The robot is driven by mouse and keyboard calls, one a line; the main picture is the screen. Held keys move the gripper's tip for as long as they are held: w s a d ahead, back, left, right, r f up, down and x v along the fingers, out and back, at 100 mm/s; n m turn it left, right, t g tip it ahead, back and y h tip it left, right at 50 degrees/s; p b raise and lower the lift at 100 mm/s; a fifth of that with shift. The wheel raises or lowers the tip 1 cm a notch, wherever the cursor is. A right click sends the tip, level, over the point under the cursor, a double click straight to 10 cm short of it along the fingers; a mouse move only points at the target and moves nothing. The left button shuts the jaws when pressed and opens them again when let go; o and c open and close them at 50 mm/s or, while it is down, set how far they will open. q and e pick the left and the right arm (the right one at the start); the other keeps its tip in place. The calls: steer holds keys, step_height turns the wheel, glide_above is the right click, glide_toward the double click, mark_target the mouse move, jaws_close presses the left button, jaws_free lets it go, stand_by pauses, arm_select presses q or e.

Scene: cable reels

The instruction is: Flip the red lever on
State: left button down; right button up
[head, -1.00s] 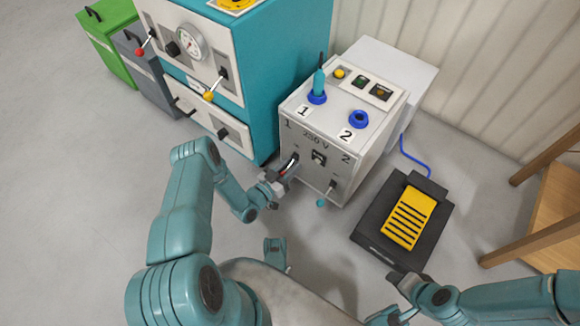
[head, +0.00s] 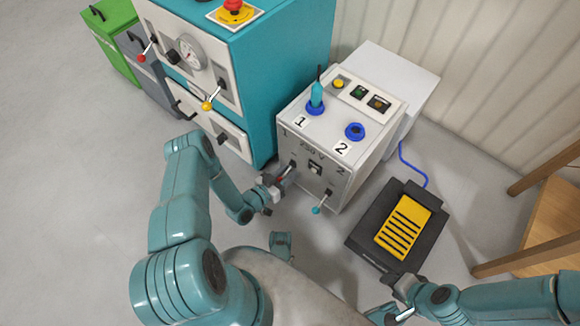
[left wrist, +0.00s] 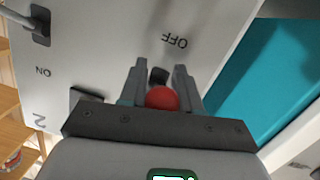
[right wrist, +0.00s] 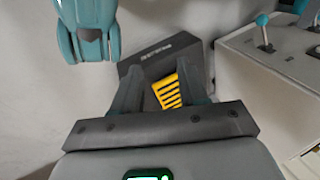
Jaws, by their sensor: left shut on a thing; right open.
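The grey-white box (head: 318,140) marked 230 V has two levers on its front, under 1 and 2. The red lever, under 1, has a round red knob (left wrist: 162,98). My left gripper (left wrist: 160,82) is shut on that knob, with a finger on each side. In the left wrist view an OFF label (left wrist: 175,42) lies just beyond the fingertips, and an ON label (left wrist: 43,72) lies off to the left. My right gripper (right wrist: 160,78) is open and empty, above the floor near the pedal.
The teal-knobbed lever (head: 316,210) stands under 2, right of the red one. A teal cabinet (head: 282,75) stands close left, with another red-knobbed lever (head: 141,58) and a yellow-knobbed one (head: 207,106). A black pedal with a yellow plate (head: 404,228) lies right.

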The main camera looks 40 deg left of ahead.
arm_select(q)
steer(key=shift+w+r+g+p, duration=0.1)
steer(key=shift+r+g+p, duration=0.2)
steer(key=shift+r+p, duration=0.1)
steer(key=g+p, duration=0.1)
steer(key=p, duration=0.1)
steer(key=r+g+p, duration=0.1)
steer(key=g+p, duration=0.1)
steer(key=shift+s+a+r+p, duration=0.1)
steer(key=shift+s+r+p, duration=0.1)
steer(key=shift+r+p, duration=0.15)
steer(key=shift+r+g+y+p, duration=0.15)
steer(key=shift+g+y+p, duration=0.25)
steer(key=shift+g+p, duration=0.65)
steer(key=shift+r+g, duration=0.1)
steer(key=shift+g, duration=0.95)
arm_select(e)
step_height(320, 180, up, 8)
steer(key=s+a+g, duration=0.1)
steer(key=s, duration=0.1)
steer(key=shift+s+a, duration=0.25)
steer(key=shift+s, duration=0.15)
arm_select(q)
steer(key=shift+p, duration=0.35)
arm_select(e)
steer(key=shift+r+n, duration=0.1)
steer(key=shift+n, duration=0.2)
arm_select(q)
steer(key=shift+w+r, duration=0.1)
